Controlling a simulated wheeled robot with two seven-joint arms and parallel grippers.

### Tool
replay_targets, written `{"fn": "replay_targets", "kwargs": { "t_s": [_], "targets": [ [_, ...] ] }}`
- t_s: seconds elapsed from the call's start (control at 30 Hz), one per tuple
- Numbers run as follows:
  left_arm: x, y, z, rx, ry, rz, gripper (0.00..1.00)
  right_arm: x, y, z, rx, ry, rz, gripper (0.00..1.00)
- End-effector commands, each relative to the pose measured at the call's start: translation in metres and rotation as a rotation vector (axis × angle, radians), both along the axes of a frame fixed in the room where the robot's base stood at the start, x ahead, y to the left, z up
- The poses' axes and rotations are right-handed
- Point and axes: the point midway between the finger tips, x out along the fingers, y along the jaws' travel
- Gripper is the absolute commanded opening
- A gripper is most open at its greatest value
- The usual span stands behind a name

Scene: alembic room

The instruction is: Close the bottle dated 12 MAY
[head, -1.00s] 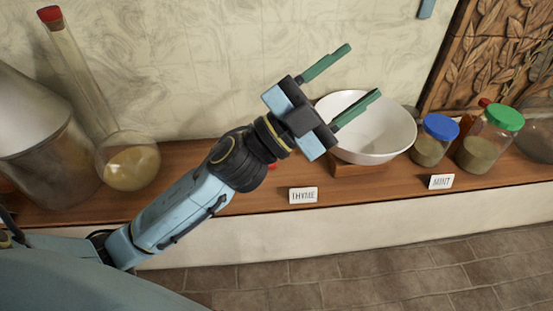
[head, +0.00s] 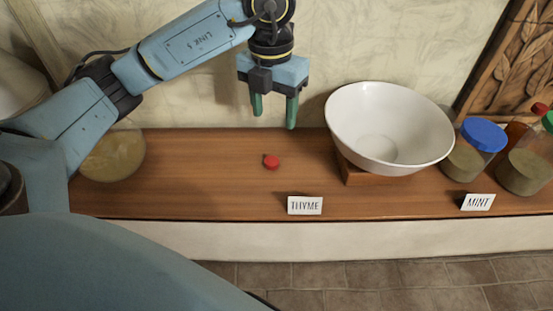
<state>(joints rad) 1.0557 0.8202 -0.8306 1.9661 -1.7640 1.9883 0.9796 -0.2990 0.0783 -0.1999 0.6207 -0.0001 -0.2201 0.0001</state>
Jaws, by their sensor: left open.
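A small red cap (head: 271,161) lies on the wooden shelf (head: 210,185), behind and left of the THYME card. My left gripper (head: 274,115) points down with its two green fingers apart and empty. It hangs above the shelf, higher in the picture than the red cap and not touching it. No bottle with a readable 12 MAY date shows. A round flask (head: 112,157) with yellowish contents stands at the left, its upper part hidden by my left arm. My right gripper is not in view.
A white bowl (head: 350,130) sits on a wooden block (head: 362,178). Right of it stand a blue-lidded jar (head: 463,162), a green-lidded jar (head: 525,172) and an amber bottle (head: 516,130). THYME (head: 305,206) and MINT (head: 478,202) cards stand at the front edge. The shelf around the red cap is clear.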

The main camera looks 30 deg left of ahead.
Motion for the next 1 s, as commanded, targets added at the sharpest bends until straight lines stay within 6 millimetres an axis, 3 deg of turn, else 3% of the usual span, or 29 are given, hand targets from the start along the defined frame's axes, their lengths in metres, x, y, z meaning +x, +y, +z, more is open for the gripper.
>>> {"fn": "replay_targets", "kwargs": {
  "t_s": [0.43, 0.8, 1.0],
  "targets": [
    [0.000, 0.006, -0.003, 0.028, 0.003, 0.013, 0.55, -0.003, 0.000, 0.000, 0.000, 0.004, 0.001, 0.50],
    [0.000, 0.006, -0.067, 0.026, 0.005, 0.012, 0.55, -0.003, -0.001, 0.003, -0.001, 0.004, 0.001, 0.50],
    [0.000, 0.006, -0.080, 0.026, 0.001, 0.012, 0.55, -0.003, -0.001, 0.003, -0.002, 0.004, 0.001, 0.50]
  ]
}}
